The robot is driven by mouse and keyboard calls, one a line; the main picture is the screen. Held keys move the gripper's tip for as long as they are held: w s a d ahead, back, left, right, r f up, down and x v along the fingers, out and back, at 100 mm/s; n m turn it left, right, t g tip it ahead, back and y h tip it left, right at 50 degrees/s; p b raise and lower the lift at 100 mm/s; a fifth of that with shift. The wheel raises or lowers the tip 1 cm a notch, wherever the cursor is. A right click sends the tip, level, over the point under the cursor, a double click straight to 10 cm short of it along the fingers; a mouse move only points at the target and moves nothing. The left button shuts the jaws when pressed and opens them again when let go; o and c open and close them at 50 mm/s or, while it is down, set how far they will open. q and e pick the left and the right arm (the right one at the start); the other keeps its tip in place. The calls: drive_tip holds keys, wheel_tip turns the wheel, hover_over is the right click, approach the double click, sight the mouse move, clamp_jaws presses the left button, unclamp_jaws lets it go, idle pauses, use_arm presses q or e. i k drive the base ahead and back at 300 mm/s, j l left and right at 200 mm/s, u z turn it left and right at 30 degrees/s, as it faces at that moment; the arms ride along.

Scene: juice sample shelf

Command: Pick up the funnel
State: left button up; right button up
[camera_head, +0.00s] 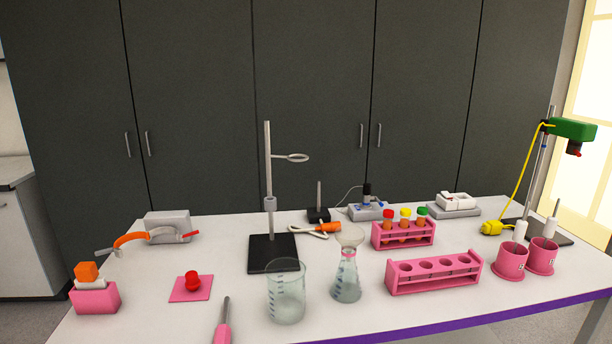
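A pale, translucent funnel (350,236) sits upright with its wide mouth up in the neck of a clear conical flask (347,283). A pink band (348,253) circles the neck just below the funnel's cone. The funnel's stem is hard to make out inside the flask. The flask stands on the white table (150,300), right of a clear beaker (286,292). Neither of my grippers shows in the head view.
A ring stand (270,215) with an empty ring rises behind the beaker. An empty pink rack (433,274) stands right of the flask, and a pink rack (402,235) with capped tubes behind it. A pink-handled tool (223,326) lies at the front.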

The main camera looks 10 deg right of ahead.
sight(350, 236)
drive_tip(key=l+u, duration=0.45)
drive_tip(key=l, duration=1.6)
drive_tip(key=i, duration=0.1)
